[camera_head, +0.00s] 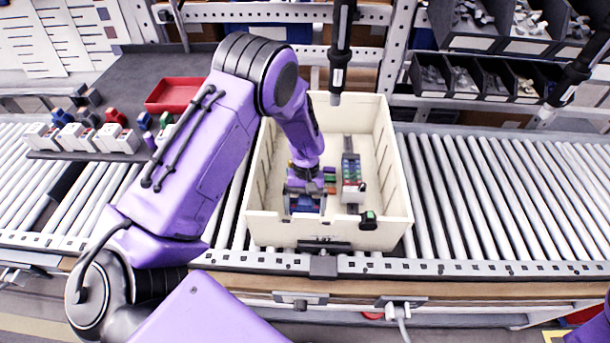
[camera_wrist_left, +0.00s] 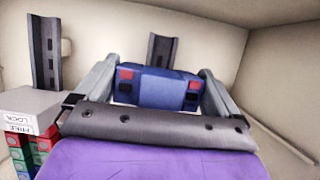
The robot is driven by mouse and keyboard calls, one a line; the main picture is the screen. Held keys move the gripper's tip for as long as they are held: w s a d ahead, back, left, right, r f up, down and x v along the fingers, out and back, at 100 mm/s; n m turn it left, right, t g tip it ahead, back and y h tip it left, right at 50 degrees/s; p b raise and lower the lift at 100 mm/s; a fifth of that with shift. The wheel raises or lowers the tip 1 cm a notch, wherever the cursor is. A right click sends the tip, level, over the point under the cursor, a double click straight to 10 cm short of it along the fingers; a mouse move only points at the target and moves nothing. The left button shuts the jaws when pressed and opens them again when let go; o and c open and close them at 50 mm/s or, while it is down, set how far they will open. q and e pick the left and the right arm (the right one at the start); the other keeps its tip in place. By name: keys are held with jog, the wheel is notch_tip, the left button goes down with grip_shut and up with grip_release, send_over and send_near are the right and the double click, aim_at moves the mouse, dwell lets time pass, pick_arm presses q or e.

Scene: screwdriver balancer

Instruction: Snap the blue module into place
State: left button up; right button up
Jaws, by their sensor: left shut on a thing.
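The blue module (camera_wrist_left: 155,86) sits between the two fingers of my left gripper (camera_wrist_left: 158,92) in the left wrist view. It has red and dark squares on its near face. In the head view, my left gripper (camera_head: 305,196) is shut on it, low inside the cream bin (camera_head: 280,231), left of a rail (camera_head: 348,144) carrying a row of green, red and blue modules (camera_head: 351,172). In the wrist view, a grey rail piece (camera_wrist_left: 160,50) shows behind the module. I cannot tell whether the module touches it. My right gripper is out of view.
A grey block marked LOCK and FREE (camera_wrist_left: 35,108) and another grey rail (camera_wrist_left: 45,50) are at left in the wrist view. A small green-and-black part (camera_head: 368,219) lies near the bin's front right. Bin walls surround the gripper. Several modules (camera_head: 85,137) and a red tray (camera_head: 177,94) stand left.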

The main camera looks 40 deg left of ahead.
pick_arm(q)
jog(key=shift+s+f, duration=0.1)
jog(key=shift+f, duration=0.05)
dwell(0.3)
dwell(0.4)
jog(key=o, duration=0.8)
jog(key=shift+w+r, duration=0.2)
jog(key=shift+w, duration=0.05)
jog(key=b+v, duration=0.1)
jog(key=v, duration=0.9)
jog(key=shift+b, duration=0.4)
